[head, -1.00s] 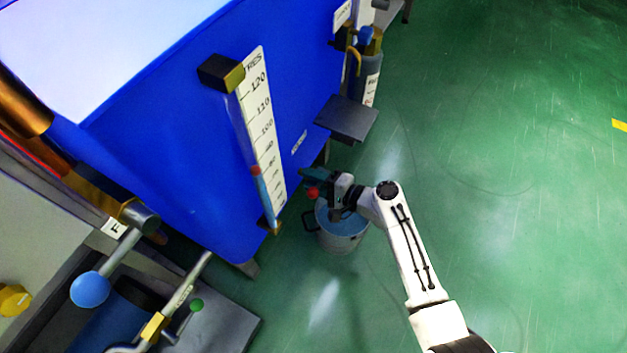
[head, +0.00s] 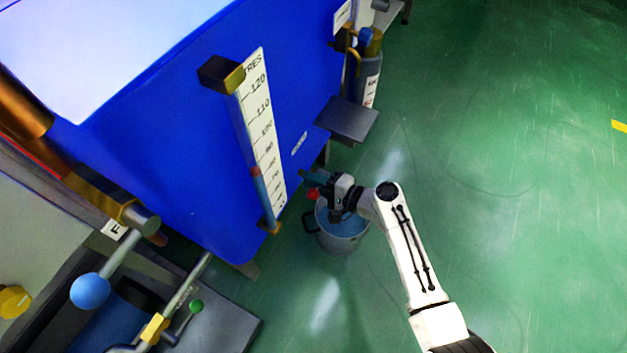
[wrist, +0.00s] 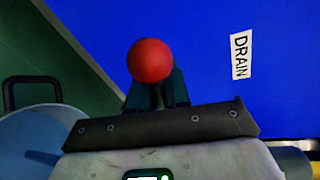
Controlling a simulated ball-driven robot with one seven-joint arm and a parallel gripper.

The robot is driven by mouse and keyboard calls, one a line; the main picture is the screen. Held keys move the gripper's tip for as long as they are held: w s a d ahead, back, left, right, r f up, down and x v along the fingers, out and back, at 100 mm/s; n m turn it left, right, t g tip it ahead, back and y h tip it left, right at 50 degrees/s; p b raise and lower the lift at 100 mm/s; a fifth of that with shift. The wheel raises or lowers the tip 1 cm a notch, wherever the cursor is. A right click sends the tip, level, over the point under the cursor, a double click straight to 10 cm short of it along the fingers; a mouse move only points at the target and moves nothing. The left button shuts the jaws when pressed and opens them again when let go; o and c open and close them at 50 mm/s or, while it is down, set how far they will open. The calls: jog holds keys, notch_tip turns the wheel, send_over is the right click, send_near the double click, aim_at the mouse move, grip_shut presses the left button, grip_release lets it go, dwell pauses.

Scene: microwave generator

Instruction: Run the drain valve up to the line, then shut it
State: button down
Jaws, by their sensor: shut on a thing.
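The drain valve's red ball knob (head: 313,193) is low at the right corner of the blue tank (head: 180,150). In the wrist view the knob (wrist: 150,61) sits at the tips of my gripper (wrist: 157,92), which is shut on it. My gripper also shows in the head view (head: 322,184). The valve body and spout are hidden. A sight tube (head: 246,135) with a litre scale (head: 266,140) stands on the tank face. A red mark shows low in the tube above a blue stretch. I cannot read its exact value.
A grey bucket (head: 342,238) stands on the floor below my gripper. A DRAIN label (wrist: 241,55) is on the tank. A dark shelf (head: 347,118) juts out above the gripper. Levers with blue (head: 90,291) and green (head: 196,306) knobs are at lower left. Green floor is clear at right.

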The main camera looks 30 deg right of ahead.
jog(key=n+b, duration=0.1)
jog(key=f+n+b, duration=0.1)
jog(key=b, duration=0.1)
jog(key=shift+t+h, duration=0.3)
jog(key=c, duration=1.2)
grip_release()
jog(key=shift+s, duration=0.1)
jog(key=shift+p+v, duration=1.55)
jog(key=shift+v, duration=3.8)
